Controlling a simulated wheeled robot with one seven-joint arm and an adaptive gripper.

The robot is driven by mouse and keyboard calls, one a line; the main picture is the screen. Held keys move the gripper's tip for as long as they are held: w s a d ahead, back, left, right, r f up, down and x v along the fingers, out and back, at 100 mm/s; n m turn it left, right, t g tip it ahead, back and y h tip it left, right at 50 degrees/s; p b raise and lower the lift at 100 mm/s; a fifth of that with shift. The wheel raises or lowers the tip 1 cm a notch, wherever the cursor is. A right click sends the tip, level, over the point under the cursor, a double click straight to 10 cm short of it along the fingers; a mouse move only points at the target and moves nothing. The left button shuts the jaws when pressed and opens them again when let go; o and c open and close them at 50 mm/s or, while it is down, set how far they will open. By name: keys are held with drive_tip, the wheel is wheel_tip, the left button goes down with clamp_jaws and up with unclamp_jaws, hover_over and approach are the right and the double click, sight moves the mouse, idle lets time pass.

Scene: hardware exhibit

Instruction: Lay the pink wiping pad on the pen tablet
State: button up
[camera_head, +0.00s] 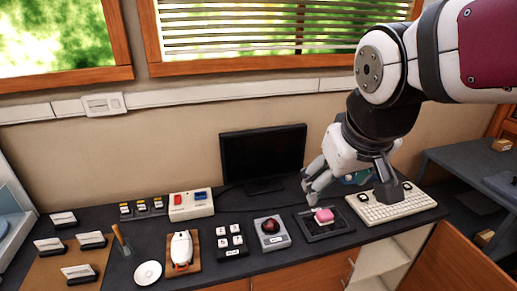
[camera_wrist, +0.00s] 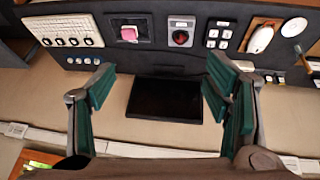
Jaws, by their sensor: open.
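The pink wiping pad (camera_head: 324,215) lies on the dark pen tablet (camera_head: 341,228), toward its back part. Dark tablet surface shows around the pad. My gripper (camera_head: 350,190) is open, above the back of the desk, behind and to the right of the pad. In the wrist view its two green-lined fingers (camera_wrist: 160,82) stand wide apart with nothing between them. The pad is clear of both fingers.
A white keyboard (camera_head: 390,208) lies right of the tablet, and a grey box with a red ball (camera_head: 270,231) stands left. A black monitor (camera_head: 262,155) stands behind. Several small devices fill the left of the desk. A blue-green thing (camera_head: 357,178) is partly hidden by my gripper.

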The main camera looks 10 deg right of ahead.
drive_tip(key=s+a+r+y, duration=0.1)
drive_tip(key=s+a, duration=0.2)
drive_tip(key=s, duration=0.4)
drive_tip(key=shift+a+t, duration=0.15)
drive_tip(key=shift+t, duration=0.15)
